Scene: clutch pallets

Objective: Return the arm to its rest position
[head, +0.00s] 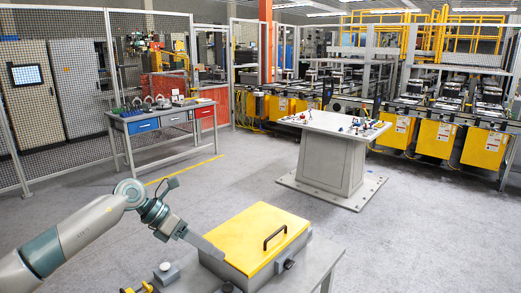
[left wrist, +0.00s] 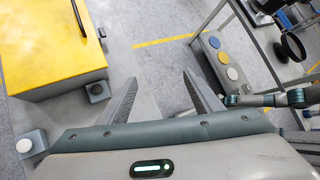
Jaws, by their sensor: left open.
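My left arm comes in from the left in the head view, and its gripper (head: 205,246) is beside the near left side of a grey box with a yellow lid (head: 262,232). Whether it touches the box is unclear in that view. In the left wrist view the gripper's two fingers (left wrist: 160,80) are spread apart with nothing between them, and bare floor and worktop show beyond. The yellow lid (left wrist: 45,45) with its black handle is at the upper left there, apart from the fingers.
The box stands on a grey table (head: 318,258) with small fittings near it. A bench with blue and red drawers (head: 165,120) is at the back left. A grey pedestal table (head: 332,160) bears small parts. Open floor (head: 225,185) lies between them.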

